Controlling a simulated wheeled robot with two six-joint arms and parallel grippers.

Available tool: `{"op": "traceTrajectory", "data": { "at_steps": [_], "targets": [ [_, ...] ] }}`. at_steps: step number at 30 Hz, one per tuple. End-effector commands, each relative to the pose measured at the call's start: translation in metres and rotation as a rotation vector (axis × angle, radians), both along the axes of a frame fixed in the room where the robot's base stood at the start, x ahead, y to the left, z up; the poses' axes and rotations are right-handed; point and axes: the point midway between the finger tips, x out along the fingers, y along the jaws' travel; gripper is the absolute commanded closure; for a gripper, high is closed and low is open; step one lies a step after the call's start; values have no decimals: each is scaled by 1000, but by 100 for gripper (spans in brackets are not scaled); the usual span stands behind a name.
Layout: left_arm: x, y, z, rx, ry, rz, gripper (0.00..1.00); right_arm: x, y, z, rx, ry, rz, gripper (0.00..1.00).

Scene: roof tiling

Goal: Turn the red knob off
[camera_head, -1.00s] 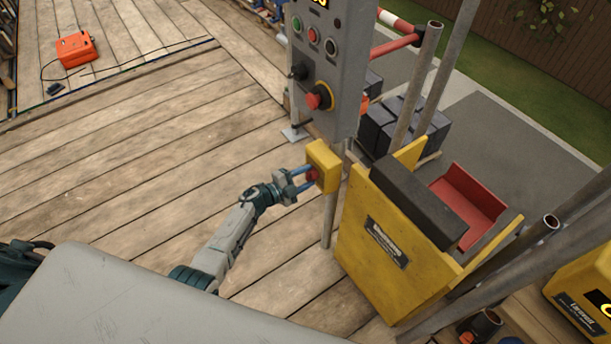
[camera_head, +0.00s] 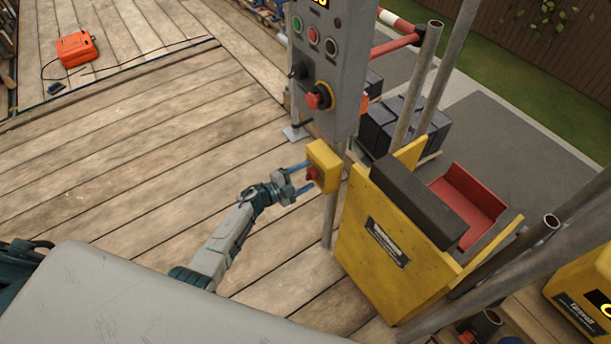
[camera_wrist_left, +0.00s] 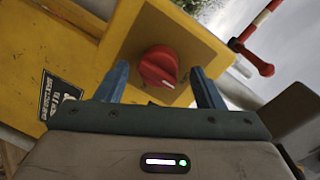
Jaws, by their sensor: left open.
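The red knob (camera_wrist_left: 158,67) is round with a white mark near its lower right edge in the left wrist view. It sits on a yellow box (camera_head: 326,160) fixed to a post. In the head view the knob (camera_head: 312,174) is small and partly hidden by my fingers. My left gripper (camera_head: 304,180) is open, its blue fingers to either side of the knob. In the wrist view the gripper's fingers (camera_wrist_left: 160,85) stand left and right of the knob with gaps showing. My right gripper is not in view.
A grey control panel (camera_head: 331,60) with buttons and a red-and-yellow knob stands above the yellow box. A yellow bin-like unit (camera_head: 375,245) and metal poles stand to the right. An orange case (camera_head: 76,49) lies on the plank floor, which is mostly clear at left.

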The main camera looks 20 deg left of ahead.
Motion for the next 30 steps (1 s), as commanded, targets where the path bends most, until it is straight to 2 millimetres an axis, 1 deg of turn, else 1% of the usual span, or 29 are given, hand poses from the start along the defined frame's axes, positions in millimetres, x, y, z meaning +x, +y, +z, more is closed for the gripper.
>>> {"op": "traceTrajectory", "data": {
  "at_steps": [9, 12, 15, 20, 30],
  "targets": [
    [-49, 39, 3, 3, 1, 0, 38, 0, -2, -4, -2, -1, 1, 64],
    [-63, 49, 5, 3, 1, 0, 38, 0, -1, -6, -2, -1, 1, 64],
    [-72, 57, 7, 3, 1, 0, 38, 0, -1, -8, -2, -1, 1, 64],
    [-78, 62, 9, 0, 0, 0, 38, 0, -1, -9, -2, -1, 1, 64],
    [-79, 62, 9, 0, 0, 0, 38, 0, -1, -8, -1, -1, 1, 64]
  ]
}}
